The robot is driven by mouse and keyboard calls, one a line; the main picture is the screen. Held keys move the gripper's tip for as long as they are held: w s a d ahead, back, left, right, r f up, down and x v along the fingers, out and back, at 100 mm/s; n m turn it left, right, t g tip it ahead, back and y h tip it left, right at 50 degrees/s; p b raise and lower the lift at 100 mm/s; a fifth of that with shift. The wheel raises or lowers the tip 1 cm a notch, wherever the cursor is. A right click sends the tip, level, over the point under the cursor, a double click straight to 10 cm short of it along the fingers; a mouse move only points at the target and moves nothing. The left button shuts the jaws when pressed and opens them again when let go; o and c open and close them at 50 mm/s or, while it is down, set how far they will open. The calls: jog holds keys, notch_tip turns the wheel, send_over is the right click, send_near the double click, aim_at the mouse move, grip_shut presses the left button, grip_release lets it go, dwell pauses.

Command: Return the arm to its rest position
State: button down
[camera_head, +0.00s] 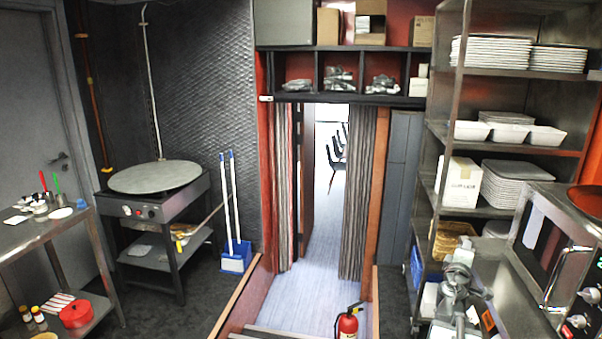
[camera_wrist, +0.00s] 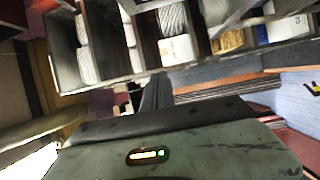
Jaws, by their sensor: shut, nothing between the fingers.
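My arm (camera_head: 456,290) shows in the head view at the bottom right, grey and folded close in front of the steel shelving. In the wrist view my gripper (camera_wrist: 157,92) shows as a narrow dark shape at the middle, its fingers together. Nothing shows held in it. A wide dark green housing with a small lit indicator fills the bottom of the wrist view. The fingertips cannot be made out clearly in the head view.
Steel shelving (camera_head: 439,131) with plates and boxes stands at the right, beside an oven (camera_head: 553,250). A red fire extinguisher (camera_head: 347,325) stands at the bottom centre. A round griddle (camera_head: 155,177) and a steel table (camera_head: 38,232) are at the left. The doorway floor (camera_head: 315,240) is clear.

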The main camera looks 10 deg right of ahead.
jog(key=w+a+f+m+y, duration=0.15)
jog(key=w+a, duration=0.25)
jog(key=a, duration=0.4)
jog(key=w+a+f+m+y, duration=0.1)
jog(key=w+a+f, duration=0.2)
jog(key=a, duration=0.5)
jog(key=w+a+f+m+y, duration=0.2)
jog(key=w+a, duration=0.2)
jog(key=a, duration=0.4)
jog(key=s+a+f+m+g+y, duration=0.1)
jog(key=s+a+f+g+y, duration=0.2)
jog(key=a+f, duration=0.5)
jog(key=s+a+f+m+g+y, duration=0.2)
jog(key=s+a+f+g, duration=0.15)
jog(key=a+f, duration=0.4)
jog(key=s+a+f+g+y, duration=0.2)
jog(key=s+a+g+y, duration=0.2)
jog(key=s+a, duration=0.5)
jog(key=shift+s+a+g, duration=0.35)
jog(key=shift+a+g, duration=0.4)
jog(key=shift+a, duration=0.25)
jog(key=shift+d+f+m, duration=0.1)
jog(key=shift+d+m, duration=0.05)
jog(key=shift+m, duration=0.1)
